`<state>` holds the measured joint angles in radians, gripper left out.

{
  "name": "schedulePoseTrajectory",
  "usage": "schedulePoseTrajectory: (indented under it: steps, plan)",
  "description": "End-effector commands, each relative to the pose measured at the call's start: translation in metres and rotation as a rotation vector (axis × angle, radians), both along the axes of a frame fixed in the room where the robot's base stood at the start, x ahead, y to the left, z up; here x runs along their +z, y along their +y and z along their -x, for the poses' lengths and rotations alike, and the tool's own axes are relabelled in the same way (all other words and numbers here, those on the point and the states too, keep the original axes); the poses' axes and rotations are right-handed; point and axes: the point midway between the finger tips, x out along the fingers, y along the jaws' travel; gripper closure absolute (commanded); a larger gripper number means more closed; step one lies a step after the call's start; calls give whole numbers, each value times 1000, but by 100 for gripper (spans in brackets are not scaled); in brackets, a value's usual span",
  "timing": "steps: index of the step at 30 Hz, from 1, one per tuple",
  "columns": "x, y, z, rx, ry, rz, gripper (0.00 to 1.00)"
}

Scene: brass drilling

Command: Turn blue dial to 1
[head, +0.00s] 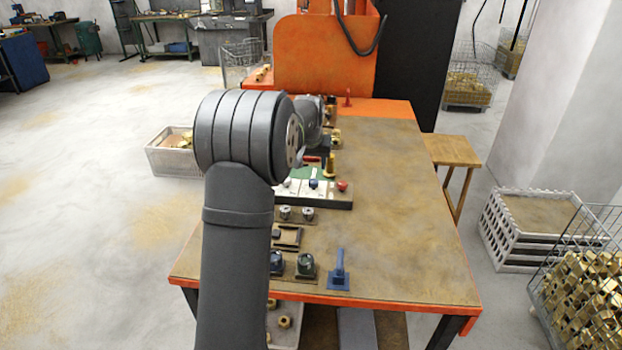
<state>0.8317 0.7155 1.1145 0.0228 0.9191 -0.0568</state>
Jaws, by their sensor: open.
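My gripper (324,148) shows only as a small dark shape past my wrist, over the far left part of the bench. It is open and well away from the blue dial; its fingers are mostly hidden.
Behind the dials are a small frame (287,238), two grey knobs (296,213) and a panel (325,200) with a red button (342,186). A brass piece (330,166) stands beyond. The bench's right side (400,210) is clear. An orange machine (325,55) rises behind.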

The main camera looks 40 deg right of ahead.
Motion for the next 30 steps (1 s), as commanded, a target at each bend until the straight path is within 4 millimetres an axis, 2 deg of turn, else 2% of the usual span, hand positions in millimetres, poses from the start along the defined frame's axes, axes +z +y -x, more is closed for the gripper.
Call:
schedulePoseTrajectory:
  steps: [1,6,12,18,27,30]
  plan:
    - [-12,-3,-3,0,2,-2,49]
    - [-46,-13,-13,0,1,-3,49]
    - [-75,-22,-22,1,0,0,49]
    - [-88,-26,-26,1,-1,0,49]
    - [-89,-26,-26,1,-2,1,49]
    - [-89,-26,-26,1,-2,1,69]
